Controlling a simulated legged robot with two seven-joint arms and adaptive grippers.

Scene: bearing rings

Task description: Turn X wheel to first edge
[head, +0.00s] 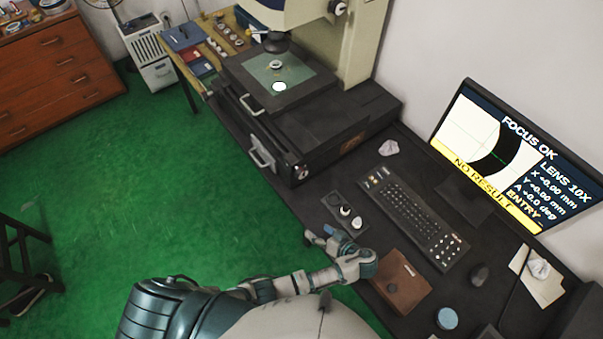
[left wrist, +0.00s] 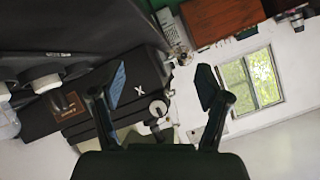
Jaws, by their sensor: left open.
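The X wheel is a pale round knob (left wrist: 158,108) beside a white letter X on a dark housing in the left wrist view. A small light knob (head: 299,171) at the lower front corner of the measuring machine in the head view appears to be the same wheel. My left gripper (head: 320,237) is at the front edge of the desk, below the machine and beside a small control box. In the left wrist view its two fingers (left wrist: 162,88) are spread, with the wheel farther off between them. It holds nothing. My right gripper is not in view.
The measuring machine (head: 345,125) carries a ring (head: 276,64) on its glass stage. The control box (head: 345,211) with knobs lies close to my gripper. A keyboard (head: 412,218), a brown case (head: 400,283) and a monitor (head: 520,165) reading NO RESULT occupy the desk. Green floor is open at left.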

